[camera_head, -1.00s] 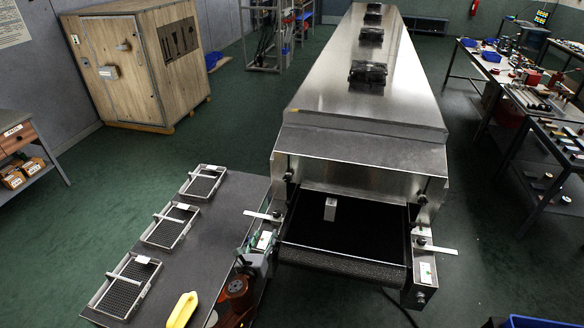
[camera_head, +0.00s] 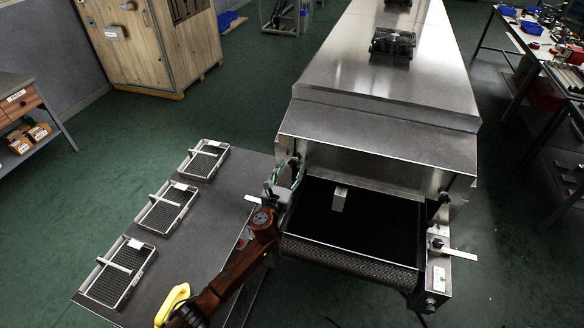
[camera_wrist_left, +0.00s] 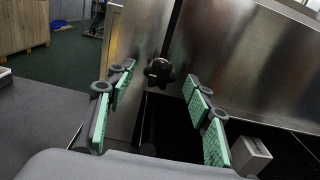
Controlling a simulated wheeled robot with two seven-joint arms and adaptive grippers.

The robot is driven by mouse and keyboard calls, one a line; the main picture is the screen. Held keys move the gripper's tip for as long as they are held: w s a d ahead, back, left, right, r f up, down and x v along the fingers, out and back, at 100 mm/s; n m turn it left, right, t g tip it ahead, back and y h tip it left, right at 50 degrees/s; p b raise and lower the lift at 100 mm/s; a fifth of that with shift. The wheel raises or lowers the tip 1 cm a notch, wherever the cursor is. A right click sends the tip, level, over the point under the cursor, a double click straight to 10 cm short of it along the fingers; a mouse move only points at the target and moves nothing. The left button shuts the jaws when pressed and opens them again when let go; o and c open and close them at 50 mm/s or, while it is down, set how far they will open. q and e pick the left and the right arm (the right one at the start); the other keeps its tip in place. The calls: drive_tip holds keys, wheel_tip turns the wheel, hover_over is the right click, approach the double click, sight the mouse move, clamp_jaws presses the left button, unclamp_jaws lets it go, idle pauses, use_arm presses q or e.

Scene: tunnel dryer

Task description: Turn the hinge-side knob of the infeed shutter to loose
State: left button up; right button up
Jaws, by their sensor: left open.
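The infeed shutter (camera_head: 375,147) is the metal panel at the near end of the long dryer, above the dark belt. A black lobed knob (camera_wrist_left: 158,71) shows in the left wrist view, on the metal by a vertical edge. It appears to match the dark knob (camera_head: 294,161) at the shutter's left side. Another dark knob (camera_head: 444,197) is at its right side. My left gripper (camera_head: 284,186) is by the left post. In the wrist view its green-padded fingers (camera_wrist_left: 160,84) are spread, with the knob beyond and between them, apparently untouched. My right gripper is out of view.
A pale block (camera_head: 339,199) stands on the dark belt (camera_head: 370,225), near my right-hand finger in the wrist view. Several wire trays (camera_head: 166,208) lie on the grey table to the left. A thin metal lever (camera_head: 458,252) sticks out at the right post.

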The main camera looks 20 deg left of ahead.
use_arm(q)
drive_tip(key=shift+w, duration=0.7)
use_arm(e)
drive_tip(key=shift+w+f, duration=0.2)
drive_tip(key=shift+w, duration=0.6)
use_arm(q)
drive_tip(key=shift+c, duration=0.5)
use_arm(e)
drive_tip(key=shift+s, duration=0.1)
use_arm(q)
drive_tip(key=c, duration=1.1)
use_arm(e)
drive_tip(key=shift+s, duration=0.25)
